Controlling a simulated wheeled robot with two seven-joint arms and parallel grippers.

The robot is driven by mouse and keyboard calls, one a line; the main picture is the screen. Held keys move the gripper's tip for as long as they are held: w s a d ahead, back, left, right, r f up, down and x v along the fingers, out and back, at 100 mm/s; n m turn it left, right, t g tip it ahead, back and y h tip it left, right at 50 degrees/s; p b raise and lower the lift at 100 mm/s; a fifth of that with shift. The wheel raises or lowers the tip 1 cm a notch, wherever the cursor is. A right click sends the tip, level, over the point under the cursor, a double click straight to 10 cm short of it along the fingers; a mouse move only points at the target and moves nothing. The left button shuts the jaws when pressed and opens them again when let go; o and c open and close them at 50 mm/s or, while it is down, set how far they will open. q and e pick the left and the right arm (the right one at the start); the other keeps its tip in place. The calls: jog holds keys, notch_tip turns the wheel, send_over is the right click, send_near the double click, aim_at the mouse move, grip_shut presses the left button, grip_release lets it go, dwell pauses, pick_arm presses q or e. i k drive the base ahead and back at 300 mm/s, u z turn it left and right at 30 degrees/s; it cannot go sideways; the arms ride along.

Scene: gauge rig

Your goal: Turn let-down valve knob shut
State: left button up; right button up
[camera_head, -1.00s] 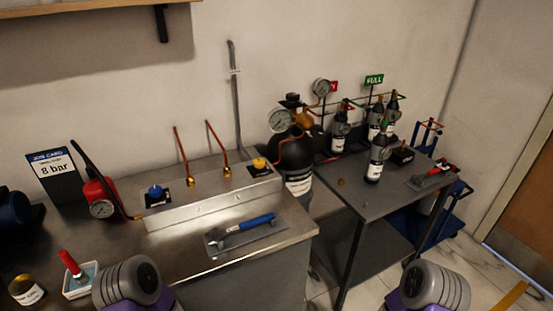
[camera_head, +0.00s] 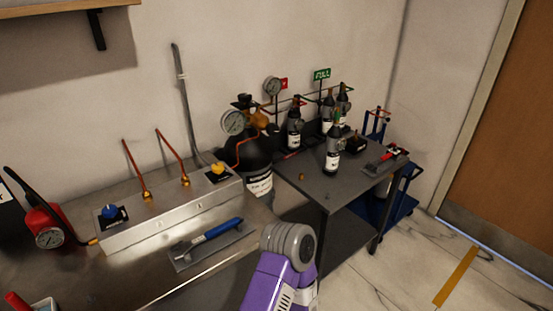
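A steel manifold box (camera_head: 165,215) stands on the bench at the left. A blue knob (camera_head: 109,211) sits on its left end and a yellow knob (camera_head: 217,169) on its right end, each on a dark label plate. I cannot read the labels, so I cannot tell which is the let-down valve knob, nor how far either is turned. One of my arms, purple and grey, rises from the bottom centre in front of the bench, clear of both knobs. Neither gripper's fingers show in this view.
A blue-handled wrench (camera_head: 215,230) lies on a grey tray in front of the box. A black cylinder (camera_head: 250,160) with a gauge (camera_head: 233,121) stands behind. A red gauge tool (camera_head: 45,230) is at the left. A dark table (camera_head: 325,190) holds several small bottles. Floor is open at right.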

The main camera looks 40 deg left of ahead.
aim_at(217, 168)
jog(key=z, duration=0.1)
jog(key=i, duration=1.25)
jog(key=u, duration=3.2)
